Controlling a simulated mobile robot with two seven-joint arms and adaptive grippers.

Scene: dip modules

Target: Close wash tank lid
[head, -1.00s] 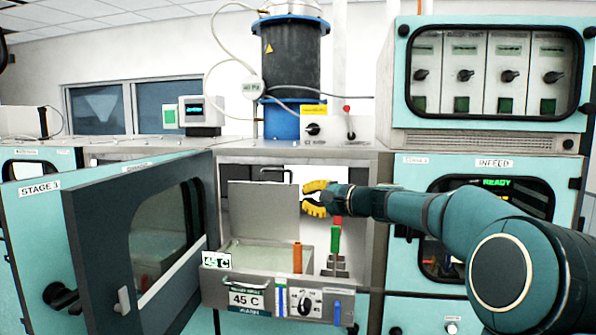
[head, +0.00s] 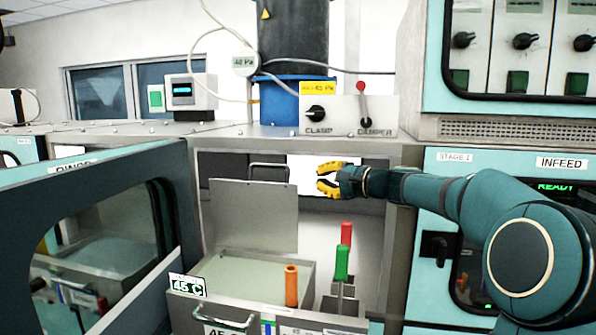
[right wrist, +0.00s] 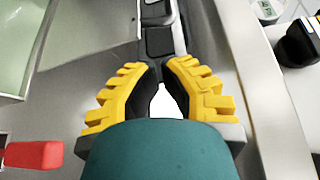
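The wash tank lid (head: 254,215) is a grey metal panel standing upright at the back of the open tank, with a bar handle (head: 269,166) on its top edge. The wash tank (head: 215,280) is a pale, shallow basin with a 45 C label. The right wrist view shows part of the pale tank (right wrist: 12,55) at upper left. My right gripper (head: 320,179) has yellow fingers, parted and empty, to the right of the lid's upper right corner. It also shows in the right wrist view (right wrist: 160,75) with a gap between the fingers. My left gripper is not in view.
An open teal door (head: 60,195) stands to the left. Orange (head: 291,285), green (head: 342,263) and red (head: 347,233) handles stand upright at or right of the tank. A control box (head: 345,115) sits above the opening. The cabinet wall bounds the right side.

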